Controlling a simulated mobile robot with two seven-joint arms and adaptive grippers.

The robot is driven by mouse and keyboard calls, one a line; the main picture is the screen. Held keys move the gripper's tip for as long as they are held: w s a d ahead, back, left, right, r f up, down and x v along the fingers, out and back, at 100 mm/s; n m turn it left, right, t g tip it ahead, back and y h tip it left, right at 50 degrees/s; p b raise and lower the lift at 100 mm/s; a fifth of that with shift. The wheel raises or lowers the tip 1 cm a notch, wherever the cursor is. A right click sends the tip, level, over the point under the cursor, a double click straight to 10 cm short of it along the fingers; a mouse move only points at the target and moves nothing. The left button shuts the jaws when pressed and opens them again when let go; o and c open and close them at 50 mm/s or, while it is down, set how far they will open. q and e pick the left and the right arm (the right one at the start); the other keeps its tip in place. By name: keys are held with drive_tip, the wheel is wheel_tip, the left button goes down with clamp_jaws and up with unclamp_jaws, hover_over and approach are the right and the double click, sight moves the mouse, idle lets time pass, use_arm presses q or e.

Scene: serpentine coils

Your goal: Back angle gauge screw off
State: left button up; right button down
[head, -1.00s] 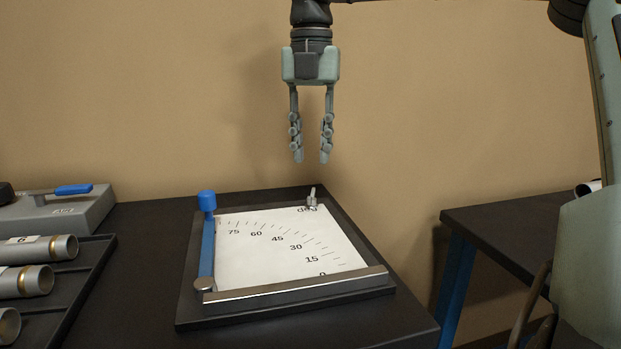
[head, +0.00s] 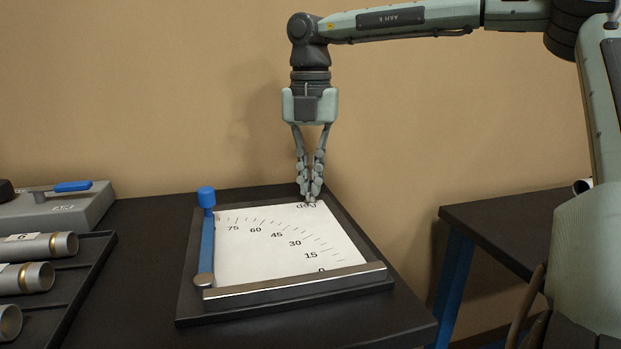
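The angle gauge (head: 184,300) lies on the black table, a dark frame around a white degree plate (head: 265,260). Its blue arm (head: 207,245) has a blue knob (head: 206,197) and stands along the left side, past the 75 mark. The small grey screw (head: 311,203) is at the plate's far right corner, by the "deg" lettering. My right gripper (head: 310,194) points straight down there. Its fingertips are drawn together on the screw's head and hide most of it. My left gripper is not in view.
A black rack (head: 92,262) with several numbered metal tubes lies at the left. A grey box with a blue handle (head: 73,186) stands behind it. Another dark table (head: 500,218) stands at the right, across a gap. The table in front of the gauge is clear.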

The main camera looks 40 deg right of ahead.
drive_tip(key=shift+n, duration=2.6)
drive_tip(key=n, duration=1)
drive_tip(key=shift+s+n, duration=0.1)
drive_tip(key=shift+n, duration=0.3)
drive_tip(key=shift+s+f+n, duration=0.1)
drive_tip(key=shift+n, duration=1.4)
drive_tip(key=shift+f+n, duration=0.1)
drive_tip(key=shift+n, duration=1.4)
drive_tip(key=c, duration=1.8)
unclamp_jaws()
drive_tip(key=shift+o, duration=0.4)
